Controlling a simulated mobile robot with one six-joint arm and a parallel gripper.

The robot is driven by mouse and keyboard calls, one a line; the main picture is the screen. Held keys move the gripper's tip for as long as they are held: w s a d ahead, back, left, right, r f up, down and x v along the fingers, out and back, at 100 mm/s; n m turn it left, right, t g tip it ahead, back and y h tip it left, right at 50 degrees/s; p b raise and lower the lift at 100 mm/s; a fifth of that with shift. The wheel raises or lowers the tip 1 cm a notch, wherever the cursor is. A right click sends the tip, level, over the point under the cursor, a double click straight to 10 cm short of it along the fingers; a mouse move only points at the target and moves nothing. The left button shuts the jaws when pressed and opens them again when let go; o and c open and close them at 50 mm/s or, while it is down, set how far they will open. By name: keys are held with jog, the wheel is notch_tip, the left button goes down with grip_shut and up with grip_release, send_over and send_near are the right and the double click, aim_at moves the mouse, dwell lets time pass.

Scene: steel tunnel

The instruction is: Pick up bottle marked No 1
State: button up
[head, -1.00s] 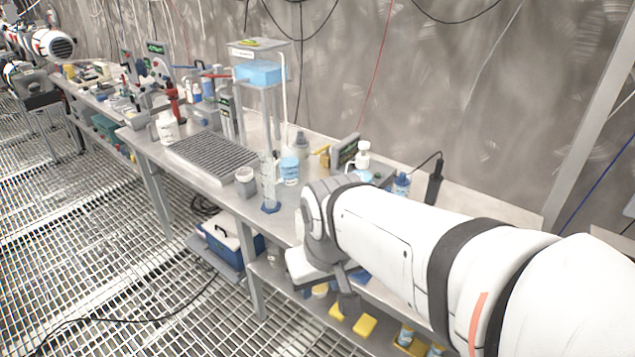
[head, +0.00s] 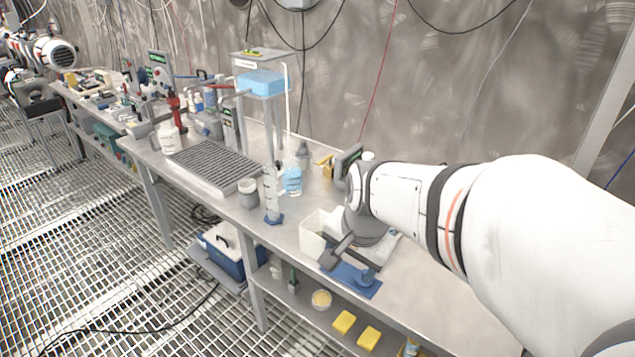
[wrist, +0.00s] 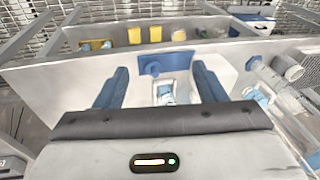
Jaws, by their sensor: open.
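My gripper (head: 350,260) hangs open over the front of the bench, near a white open container (head: 313,237) and a blue mat (head: 352,282). In the wrist view, its two blue fingers (wrist: 160,88) stand apart, with a small pale object with blue on it (wrist: 165,95) seen between them. Candidate bottles are a blue-and-white bottle (head: 292,178) behind the measuring cylinder and a white labelled bottle (head: 168,138) at the left. I cannot read a No 1 on any label. My arm hides part of the bench's right side.
A clear measuring cylinder (head: 272,195) and a grey jar (head: 249,193) stand left of my gripper. A ribbed grey rack (head: 213,165) lies farther left. A stand with a blue tank (head: 262,82) rises behind. The bench's front right (head: 440,290) is clear.

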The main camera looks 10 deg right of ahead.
jog(key=w+d+f+m+t+p, duration=0.1)
jog(key=w+d+f+m, duration=0.1)
jog(key=w+d+m, duration=0.85)
jog(key=w+d+f+m, duration=0.25)
jog(key=w+m, duration=0.25)
jog(key=m, duration=1.1)
jog(key=d+x, duration=0.1)
jog(key=x, duration=0.6)
jog(key=shift+w+d, duration=0.2)
jog(key=shift+w, duration=0.1)
jog(key=shift+f, duration=0.1)
jog(key=shift+t, duration=0.3)
jog(key=c, duration=1.4)
